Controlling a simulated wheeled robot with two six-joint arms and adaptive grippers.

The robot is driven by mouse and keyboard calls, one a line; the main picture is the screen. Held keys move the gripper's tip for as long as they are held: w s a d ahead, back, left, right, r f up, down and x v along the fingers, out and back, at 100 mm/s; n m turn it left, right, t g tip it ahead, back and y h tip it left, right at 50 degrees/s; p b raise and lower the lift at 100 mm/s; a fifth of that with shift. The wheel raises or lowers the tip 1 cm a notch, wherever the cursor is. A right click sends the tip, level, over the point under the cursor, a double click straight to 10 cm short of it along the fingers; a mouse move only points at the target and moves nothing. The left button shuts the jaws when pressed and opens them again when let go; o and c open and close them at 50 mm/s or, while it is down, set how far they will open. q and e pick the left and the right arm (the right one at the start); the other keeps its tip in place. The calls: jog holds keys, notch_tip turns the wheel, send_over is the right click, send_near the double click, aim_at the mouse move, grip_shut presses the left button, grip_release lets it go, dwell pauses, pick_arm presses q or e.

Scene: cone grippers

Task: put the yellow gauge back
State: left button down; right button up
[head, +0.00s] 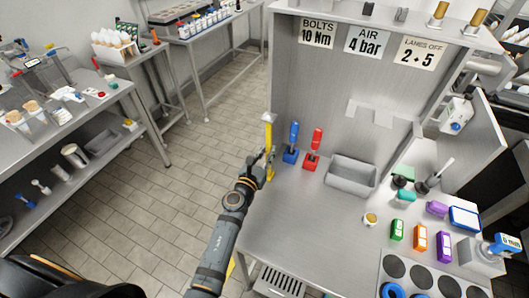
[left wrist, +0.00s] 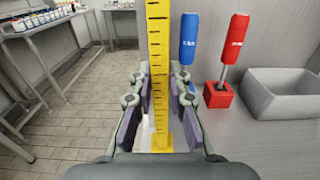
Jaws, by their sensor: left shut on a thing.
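The yellow gauge (head: 268,138) is a tall flat upright strip with dark tick marks, near the left edge of the steel bench. My left gripper (head: 267,166) is shut on its lower part. In the left wrist view the gauge (left wrist: 158,50) stands between the two fingers (left wrist: 160,100), with a wider yellow foot (left wrist: 163,142) below. I cannot tell whether the foot touches the bench. My right gripper is not in view.
A blue-handled tool (head: 292,142) and a red-handled tool (head: 315,142) stand in matching blocks just right of the gauge. A grey bin (head: 351,180) sits further right. The bench front (head: 300,220) is clear. Tiled floor lies to the left.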

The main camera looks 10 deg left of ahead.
pick_arm(q)
jog(key=shift+s+d, duration=0.15)
jog(key=shift+d, duration=0.3)
jog(key=c, duration=1.6)
grip_release()
jog(key=shift+c, duration=0.2)
jog(key=shift+o, duration=1.2)
jog(key=shift+a+f, duration=0.15)
jog(key=shift+a, duration=0.1)
jog(key=shift+o, duration=0.5)
jog(key=shift+a, duration=0.1)
jog(key=shift+r, duration=0.4)
jog(key=s+a+b, duration=0.2)
jog(key=s, duration=0.9)
jog(key=shift+s+b, duration=0.3)
jog(key=shift+b, duration=0.05)
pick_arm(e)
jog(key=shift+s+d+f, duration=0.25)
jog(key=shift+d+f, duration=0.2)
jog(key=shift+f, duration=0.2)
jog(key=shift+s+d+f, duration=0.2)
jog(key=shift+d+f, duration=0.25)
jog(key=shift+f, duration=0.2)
